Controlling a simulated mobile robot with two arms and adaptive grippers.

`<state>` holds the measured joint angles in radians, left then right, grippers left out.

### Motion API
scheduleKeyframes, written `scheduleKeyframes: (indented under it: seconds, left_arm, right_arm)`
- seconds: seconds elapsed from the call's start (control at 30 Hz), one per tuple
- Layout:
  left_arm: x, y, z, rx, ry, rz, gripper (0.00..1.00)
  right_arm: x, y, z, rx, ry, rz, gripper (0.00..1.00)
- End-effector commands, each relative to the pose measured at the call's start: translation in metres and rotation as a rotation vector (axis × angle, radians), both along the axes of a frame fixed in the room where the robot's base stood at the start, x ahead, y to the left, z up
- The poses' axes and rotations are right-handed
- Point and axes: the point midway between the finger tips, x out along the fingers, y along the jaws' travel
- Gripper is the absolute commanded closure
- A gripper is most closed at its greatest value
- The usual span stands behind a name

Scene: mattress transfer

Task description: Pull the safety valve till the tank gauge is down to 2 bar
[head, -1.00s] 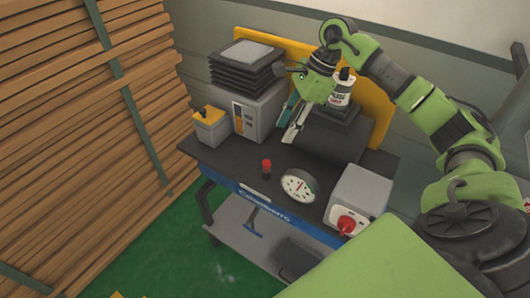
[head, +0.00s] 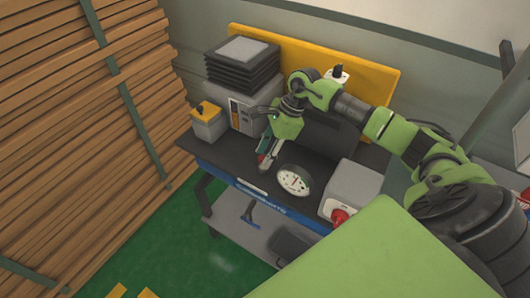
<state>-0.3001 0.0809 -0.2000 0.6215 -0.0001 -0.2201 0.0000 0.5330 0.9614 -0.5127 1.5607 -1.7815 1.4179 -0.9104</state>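The round tank gauge (head: 294,180) has a white dial and a dark rim and stands at the front of the bench. Its numbers and needle are too small to read exactly. The dark tank (head: 325,135) lies behind it. My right gripper (head: 264,162) points down just left of the gauge, at the red-topped safety valve. Its fingers cover most of the valve; only a hint of red shows between them. I cannot tell whether they are open around it or shut on it. My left gripper is out of view.
A grey box with a red knob (head: 340,215) stands right of the gauge. A grey unit (head: 240,112), stacked black trays (head: 243,70) and a yellow-topped box (head: 207,122) fill the bench's left. Stacked planks (head: 60,130) stand further left. Green floor lies in front.

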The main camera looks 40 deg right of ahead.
Motion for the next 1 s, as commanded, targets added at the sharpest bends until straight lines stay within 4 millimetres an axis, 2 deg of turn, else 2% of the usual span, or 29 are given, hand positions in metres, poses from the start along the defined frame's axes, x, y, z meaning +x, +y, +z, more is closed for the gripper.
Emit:
scheduleKeyframes:
  seconds: [0.03,0.1,0.17,0.37,0.5,0.73,0.77,0.8,0.83,1.0]
  left_arm:
    - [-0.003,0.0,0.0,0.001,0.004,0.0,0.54]
    - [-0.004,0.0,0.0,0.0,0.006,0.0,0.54]
    - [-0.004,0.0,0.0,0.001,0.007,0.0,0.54]
    - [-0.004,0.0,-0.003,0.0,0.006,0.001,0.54]
    - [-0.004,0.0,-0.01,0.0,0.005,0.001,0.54]
    - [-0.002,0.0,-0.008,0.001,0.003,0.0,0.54]
    - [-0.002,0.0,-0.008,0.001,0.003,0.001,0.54]
    - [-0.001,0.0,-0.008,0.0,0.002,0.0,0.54]
    - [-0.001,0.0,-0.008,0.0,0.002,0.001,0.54]
    - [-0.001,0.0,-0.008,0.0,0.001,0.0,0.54]
  right_arm:
    - [0.0,0.0,0.0,0.0,0.0,0.0,0.68]
    - [0.0,0.0,0.0,0.0,0.0,0.0,0.86]
    - [0.0,0.0,0.0,0.0,0.0,0.0,1.0]
    - [0.0,-0.001,0.002,0.0,-0.001,0.0,1.0]
    - [0.001,-0.001,0.014,-0.001,-0.003,0.001,1.0]
    - [0.0,0.0,0.017,0.001,-0.001,0.0,1.0]
    - [0.0,0.0,0.017,0.001,-0.001,0.0,0.79]
    - [0.0,0.0,0.017,0.001,-0.001,0.0,0.69]
    - [0.0,0.0,0.017,0.001,-0.001,0.0,0.65]
    - [0.0,0.0,0.016,0.0,-0.001,0.0,0.65]
